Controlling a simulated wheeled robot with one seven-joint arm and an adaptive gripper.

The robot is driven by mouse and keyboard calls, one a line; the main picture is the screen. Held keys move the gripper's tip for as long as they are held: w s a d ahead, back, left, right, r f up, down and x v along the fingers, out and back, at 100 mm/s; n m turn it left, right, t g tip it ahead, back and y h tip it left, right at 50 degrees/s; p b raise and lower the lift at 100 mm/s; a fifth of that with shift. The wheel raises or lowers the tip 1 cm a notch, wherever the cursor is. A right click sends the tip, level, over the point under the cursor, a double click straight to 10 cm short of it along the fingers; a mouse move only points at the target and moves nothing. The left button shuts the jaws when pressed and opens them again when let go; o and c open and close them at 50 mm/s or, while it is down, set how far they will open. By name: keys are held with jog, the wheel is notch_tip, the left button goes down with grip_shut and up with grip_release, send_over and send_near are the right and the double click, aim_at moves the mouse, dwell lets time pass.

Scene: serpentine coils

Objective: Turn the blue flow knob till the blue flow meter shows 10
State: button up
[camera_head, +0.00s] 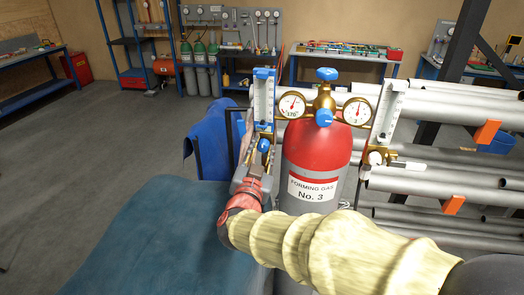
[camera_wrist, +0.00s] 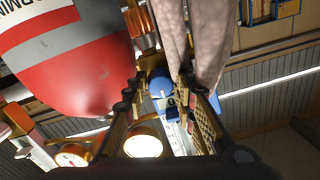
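The blue flow meter (camera_head: 263,103) stands upright left of the gas cylinder, with a blue cap and a clear scale tube. Its blue flow knob (camera_head: 264,145) is at its lower end, just above my gripper (camera_head: 257,162). In the wrist view the blue flow knob (camera_wrist: 160,82) lies between the two fingers of my gripper (camera_wrist: 160,90), with a finger on each side. The fingers look apart, and contact is not clear. The tube reading is too small to tell.
The red-topped cylinder "No. 3" (camera_head: 315,165) stands close on the right, carrying two dial gauges and blue valve handles. A white flow meter (camera_head: 390,110) is further right, before racked pipes (camera_head: 450,155). A blue cloth (camera_head: 209,140) hangs behind my gripper. Open floor lies left.

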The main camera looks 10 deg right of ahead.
grip_shut()
jog(key=shift+f+m+b, duration=0.1)
jog(key=shift+m+b, duration=0.2)
jog(key=shift+b, duration=0.05)
jog(key=m+b, duration=0.2)
jog(key=b, duration=0.1)
jog(key=shift+a+f, duration=0.1)
jog(key=shift+f, duration=0.05)
jog(key=m+b, duration=0.8)
jog(key=b, duration=0.1)
jog(key=shift+a+m, duration=0.1)
jog(key=shift+m, duration=0.3)
jog(key=m+b, duration=0.2)
jog(key=m, duration=0.1)
jog(key=m+b, duration=0.1)
jog(key=b, duration=0.1)
jog(key=shift+r+m+h, duration=0.25)
jog(key=shift+m+h, duration=0.05)
jog(key=shift+w, duration=0.1)
